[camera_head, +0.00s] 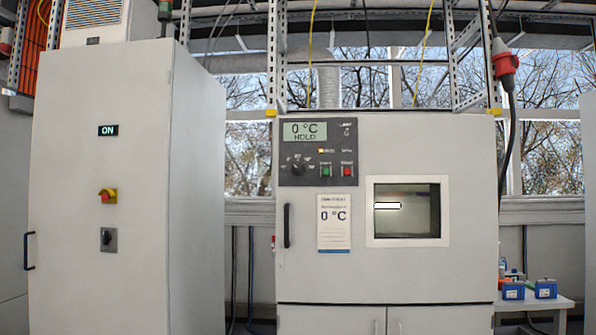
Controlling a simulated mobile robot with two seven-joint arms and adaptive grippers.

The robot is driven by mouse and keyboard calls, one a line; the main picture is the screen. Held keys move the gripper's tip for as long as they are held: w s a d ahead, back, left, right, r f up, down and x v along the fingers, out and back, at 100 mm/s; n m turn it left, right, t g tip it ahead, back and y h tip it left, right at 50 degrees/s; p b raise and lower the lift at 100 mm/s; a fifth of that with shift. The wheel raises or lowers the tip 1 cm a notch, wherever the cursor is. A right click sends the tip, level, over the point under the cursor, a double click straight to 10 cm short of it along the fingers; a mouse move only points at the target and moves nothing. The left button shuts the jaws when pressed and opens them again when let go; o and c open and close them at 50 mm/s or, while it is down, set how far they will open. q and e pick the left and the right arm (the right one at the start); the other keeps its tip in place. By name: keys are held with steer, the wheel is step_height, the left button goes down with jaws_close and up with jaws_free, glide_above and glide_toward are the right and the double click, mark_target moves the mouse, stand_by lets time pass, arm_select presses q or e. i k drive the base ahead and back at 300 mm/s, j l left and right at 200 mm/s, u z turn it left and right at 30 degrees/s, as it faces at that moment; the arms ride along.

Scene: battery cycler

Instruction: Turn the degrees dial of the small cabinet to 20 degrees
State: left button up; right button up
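The cabinet with the degrees dial (460,160) stands right of centre and is lower than the cabinet on the left. Its dark control panel (337,180) is at the upper left of its front. The display (305,131) reads 0 °C HOLD. The black degrees dial (297,170) is below the display, with small marks around it too fine to read. A green button (326,171) and a red button (347,171) are to its right. A paper label (334,223) below the panel reads 0 °C. Neither of my grippers is in view.
A tall grey cabinet (100,220) on the left has an ON display (108,131), a red-yellow switch (108,196) and a black handle (29,251). The dial cabinet has a door handle (287,226) and a window (407,225). A white table (535,303) with blue boxes stands at right.

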mark_target(297, 169)
steer(key=i+l, duration=0.5)
steer(key=i+l+u, duration=0.1)
steer(key=i+l, duration=0.4)
steer(key=l, duration=0.25)
